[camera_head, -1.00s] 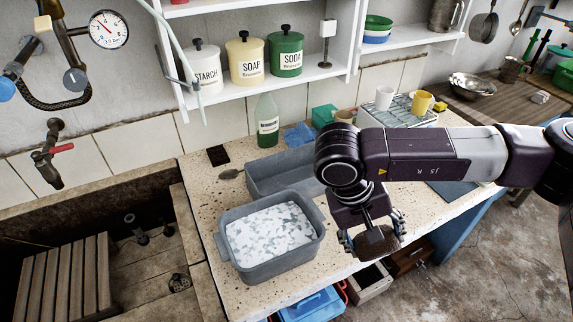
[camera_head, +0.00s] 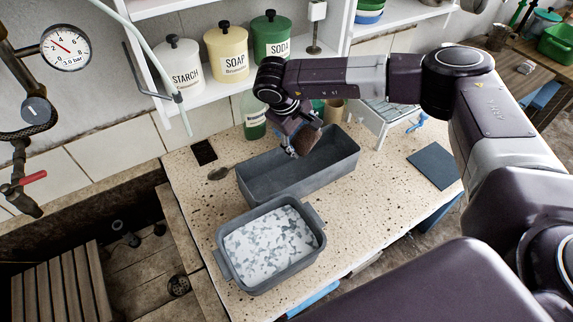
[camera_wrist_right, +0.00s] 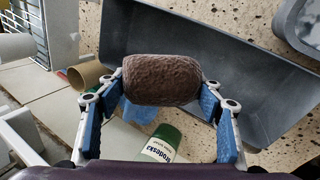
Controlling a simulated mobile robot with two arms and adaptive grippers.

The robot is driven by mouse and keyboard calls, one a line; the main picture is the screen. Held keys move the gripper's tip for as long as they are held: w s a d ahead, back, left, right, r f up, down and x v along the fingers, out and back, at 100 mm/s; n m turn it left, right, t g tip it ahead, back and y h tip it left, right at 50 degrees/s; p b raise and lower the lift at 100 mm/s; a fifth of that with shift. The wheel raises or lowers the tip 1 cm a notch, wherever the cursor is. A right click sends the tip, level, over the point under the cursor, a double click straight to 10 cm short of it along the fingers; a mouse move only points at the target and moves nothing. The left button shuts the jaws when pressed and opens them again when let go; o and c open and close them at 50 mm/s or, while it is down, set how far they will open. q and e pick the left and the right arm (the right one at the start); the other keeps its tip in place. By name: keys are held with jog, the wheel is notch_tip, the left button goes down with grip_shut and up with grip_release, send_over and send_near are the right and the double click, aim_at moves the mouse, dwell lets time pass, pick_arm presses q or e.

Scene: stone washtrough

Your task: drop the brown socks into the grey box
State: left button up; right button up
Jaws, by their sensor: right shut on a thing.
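The brown socks, a rolled bundle (camera_head: 306,141), are held by my right gripper (camera_head: 298,146). In the right wrist view the bundle (camera_wrist_right: 161,79) sits between the two blue-padded fingers, which are shut on it. The grey box (camera_head: 337,172) is a long, open, empty-looking box on the speckled counter. The held socks are over its back part, above the rim as far as I can tell. In the right wrist view the box (camera_wrist_right: 232,64) lies beneath and beyond the socks. My left gripper is not in view.
A grey tub (camera_head: 269,246) with white-and-grey contents stands in front of the box. A green bottle (camera_head: 253,116) stands just behind, left of my gripper. A cardboard tube (camera_head: 334,111) and a wire rack (camera_head: 388,112) are at the back.

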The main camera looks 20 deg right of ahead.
jog(key=shift+s+d+f+b, duration=0.3)
jog(key=shift+s+f+b, duration=0.2)
jog(key=shift+s+f, duration=0.25)
jog(key=f+b, duration=0.2)
jog(key=f, duration=0.1)
jog(key=shift+a+f, duration=0.1)
jog(key=shift+a, duration=0.3)
jog(key=shift+w+d+f, duration=0.35)
jog(key=shift+w+f, duration=0.15)
jog(key=shift+w, duration=0.1)
jog(key=o, duration=1)
jog(key=shift+o, duration=1.3)
jog(key=shift+a+r, duration=0.1)
jog(key=shift+o, duration=0.3)
jog(key=shift+s, duration=0.35)
jog(key=shift+a+r, duration=0.2)
jog(key=shift+r, duration=0.1)
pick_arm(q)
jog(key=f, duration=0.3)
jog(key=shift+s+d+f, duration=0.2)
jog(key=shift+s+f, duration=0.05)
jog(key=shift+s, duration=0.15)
pick_arm(e)
jog(key=v, duration=1.1)
jog(key=shift+a+r, duration=0.15)
jog(key=shift+r, duration=0.05)
